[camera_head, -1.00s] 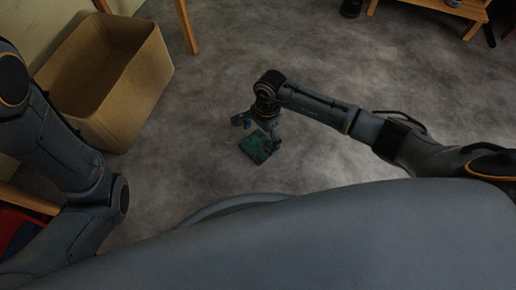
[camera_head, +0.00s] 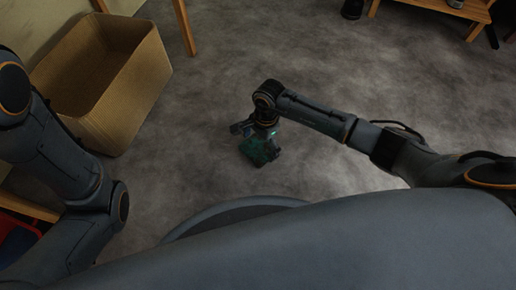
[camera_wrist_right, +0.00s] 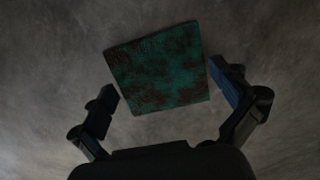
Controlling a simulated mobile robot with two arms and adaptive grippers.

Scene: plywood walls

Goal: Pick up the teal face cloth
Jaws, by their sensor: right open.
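The teal face cloth (camera_head: 260,150) is a flat, folded square with dark brown patches, lying on the grey floor. In the right wrist view the cloth (camera_wrist_right: 158,68) is between and beyond the fingertips, turned slightly. My right gripper (camera_head: 260,134) points down just above the cloth and hides part of its far edge. In the right wrist view the right gripper (camera_wrist_right: 168,92) has its fingers spread wide, one on each side of the cloth, and holds nothing. I cannot tell whether the fingers touch it. My left arm shows at the left, but its gripper is out of view.
A tan woven basket (camera_head: 118,88), open at the top, stands at the upper left. A wooden leg (camera_head: 184,26) is beside it. A wooden piece of furniture (camera_head: 462,10) stands at the upper right. The floor around the cloth is clear.

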